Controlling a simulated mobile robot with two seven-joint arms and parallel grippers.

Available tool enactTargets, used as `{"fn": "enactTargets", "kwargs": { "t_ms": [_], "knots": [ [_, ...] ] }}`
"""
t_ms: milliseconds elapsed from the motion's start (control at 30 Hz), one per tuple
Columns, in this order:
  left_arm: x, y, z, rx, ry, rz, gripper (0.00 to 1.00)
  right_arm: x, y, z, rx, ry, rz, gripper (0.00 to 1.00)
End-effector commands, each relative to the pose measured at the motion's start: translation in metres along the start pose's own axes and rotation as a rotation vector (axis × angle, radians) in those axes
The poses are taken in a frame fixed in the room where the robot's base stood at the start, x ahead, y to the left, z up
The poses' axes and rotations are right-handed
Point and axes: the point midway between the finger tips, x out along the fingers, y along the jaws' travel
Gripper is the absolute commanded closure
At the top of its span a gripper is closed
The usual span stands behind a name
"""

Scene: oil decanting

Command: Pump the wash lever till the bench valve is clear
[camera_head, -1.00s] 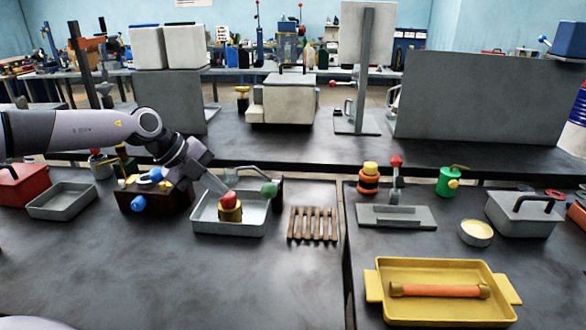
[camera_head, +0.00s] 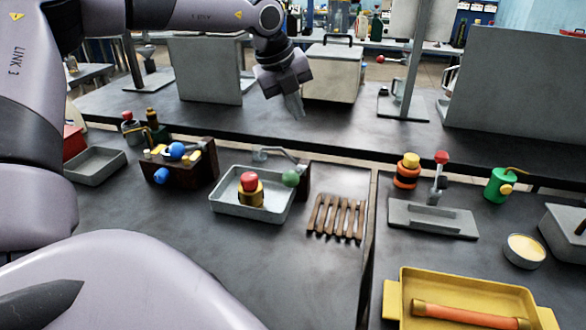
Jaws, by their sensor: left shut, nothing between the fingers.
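My left gripper (camera_head: 294,106) is shut and empty, fingers pointing down, high above the back part of the dark bench. A brass valve with a red top (camera_head: 250,189), which looks like the bench valve, stands upright in a grey tray (camera_head: 228,207). A grey lever with a green ball end (camera_head: 291,177), possibly the wash lever, reaches over the tray's back right from a brown block. The gripper is apart from both. Whether the valve is clean cannot be told. My right gripper is out of view.
A wooden slatted rack (camera_head: 337,216) lies right of the tray. A red-knobbed upright lever (camera_head: 440,170) stands on a grey plate farther right, near a yellow tray (camera_head: 392,302). A brown block with blue knobs (camera_head: 203,168) stands left. My arm covers the lower left.

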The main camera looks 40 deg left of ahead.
Motion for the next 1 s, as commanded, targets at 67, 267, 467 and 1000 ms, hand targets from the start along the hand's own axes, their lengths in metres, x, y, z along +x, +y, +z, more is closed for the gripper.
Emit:
{"fn": "enactTargets", "kwargs": {
  "t_ms": [67, 267, 467, 1000],
  "knots": [
    [0.003, 0.002, -0.001, 0.0, 0.001, 0.0, 1.0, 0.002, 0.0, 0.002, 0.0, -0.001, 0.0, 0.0],
    [0.019, 0.013, -0.011, 0.0, 0.003, -0.001, 1.0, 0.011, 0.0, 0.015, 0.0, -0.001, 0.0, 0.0],
    [0.04, 0.028, -0.027, 0.0, 0.003, -0.001, 1.0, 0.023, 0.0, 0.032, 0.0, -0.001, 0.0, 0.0],
    [0.062, 0.045, -0.045, 0.0, 0.001, -0.001, 1.0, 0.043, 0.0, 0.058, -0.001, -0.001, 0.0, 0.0]
  ]
}}
